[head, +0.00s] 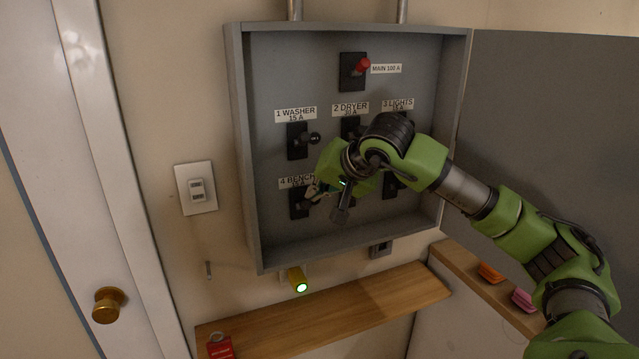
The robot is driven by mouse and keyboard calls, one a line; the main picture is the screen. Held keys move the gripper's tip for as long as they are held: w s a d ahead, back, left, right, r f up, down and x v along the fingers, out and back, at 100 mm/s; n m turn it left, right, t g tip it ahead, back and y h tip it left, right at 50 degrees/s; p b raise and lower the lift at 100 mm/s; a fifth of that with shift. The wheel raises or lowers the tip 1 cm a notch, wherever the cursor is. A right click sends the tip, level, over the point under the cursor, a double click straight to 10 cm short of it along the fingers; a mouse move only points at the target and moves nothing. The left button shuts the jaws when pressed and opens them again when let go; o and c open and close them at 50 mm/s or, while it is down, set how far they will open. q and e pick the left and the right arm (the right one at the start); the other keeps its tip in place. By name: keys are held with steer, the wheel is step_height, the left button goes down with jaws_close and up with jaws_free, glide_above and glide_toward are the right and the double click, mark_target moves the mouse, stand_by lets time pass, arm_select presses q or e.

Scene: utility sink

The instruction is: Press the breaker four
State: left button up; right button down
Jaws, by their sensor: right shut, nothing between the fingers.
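Breaker four (297,203), labelled "4 BENCH", is a black switch at the lower left of the grey breaker panel (262,235). Its label is partly covered by my gripper. My right gripper (315,191) comes in from the right and is shut and empty. Its fingertips are at the right side of breaker four, over its lever area. I cannot tell whether they touch it, and the lever's position is hidden.
Breaker one (296,141) sits above, with its knob to the right. The red-levered main switch (352,72) is at the top. My right arm covers other breakers.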

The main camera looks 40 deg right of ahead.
steer(key=shift+f, duration=0.1)
steer(key=shift+s+f+t+b, duration=0.15)
steer(key=shift+t+b, duration=0.25)
steer(key=shift+b, duration=0.5)
